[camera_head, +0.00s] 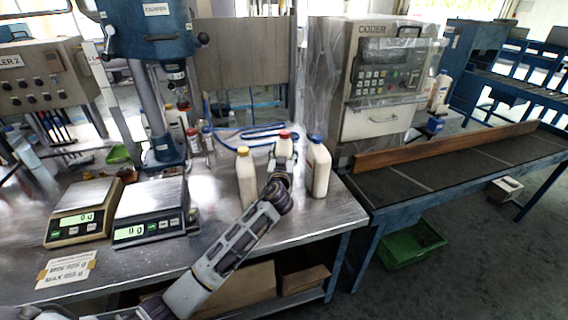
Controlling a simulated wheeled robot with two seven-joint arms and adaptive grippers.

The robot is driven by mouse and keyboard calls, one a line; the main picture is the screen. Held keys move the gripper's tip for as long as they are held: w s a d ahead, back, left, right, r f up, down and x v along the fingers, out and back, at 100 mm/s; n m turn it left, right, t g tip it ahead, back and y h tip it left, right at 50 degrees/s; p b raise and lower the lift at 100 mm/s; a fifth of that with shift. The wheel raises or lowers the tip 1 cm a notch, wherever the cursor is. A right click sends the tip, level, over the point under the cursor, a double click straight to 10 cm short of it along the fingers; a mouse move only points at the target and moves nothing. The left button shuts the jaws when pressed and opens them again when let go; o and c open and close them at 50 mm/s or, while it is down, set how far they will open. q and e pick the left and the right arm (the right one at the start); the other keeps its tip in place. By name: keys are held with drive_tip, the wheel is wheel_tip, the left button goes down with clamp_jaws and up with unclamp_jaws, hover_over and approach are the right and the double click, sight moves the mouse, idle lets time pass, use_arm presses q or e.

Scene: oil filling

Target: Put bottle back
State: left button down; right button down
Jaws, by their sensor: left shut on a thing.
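Three white bottles stand in a row near the right end of the steel table (215,215). One has a yellow cap (246,178), one a red cap (284,137), and one a blue cap (319,170). My left gripper (282,160) is at the red-capped bottle, between the other two, and shut on it. The gripper and wrist hide this bottle's lower part, so I cannot tell whether its base touches the table. My right gripper does not show.
Two digital scales (150,211) stand at the left front. A blue drill-like machine (150,60) rises behind them. A control cabinet (375,85) stands behind the bottles. A dark conveyor (440,175) runs at the right, with a green crate (412,245) below it.

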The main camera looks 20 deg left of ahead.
use_arm(q)
wheel_tip(320, 180, down, 3)
drive_tip(key=shift+f, duration=0.2)
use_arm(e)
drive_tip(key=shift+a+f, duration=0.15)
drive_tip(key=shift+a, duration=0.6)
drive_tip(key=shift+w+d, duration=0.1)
use_arm(q)
drive_tip(key=c, duration=1)
unclamp_jaws()
drive_tip(key=shift+f, duration=0.25)
drive_tip(key=o, duration=0.5)
drive_tip(key=shift+c, duration=0.2)
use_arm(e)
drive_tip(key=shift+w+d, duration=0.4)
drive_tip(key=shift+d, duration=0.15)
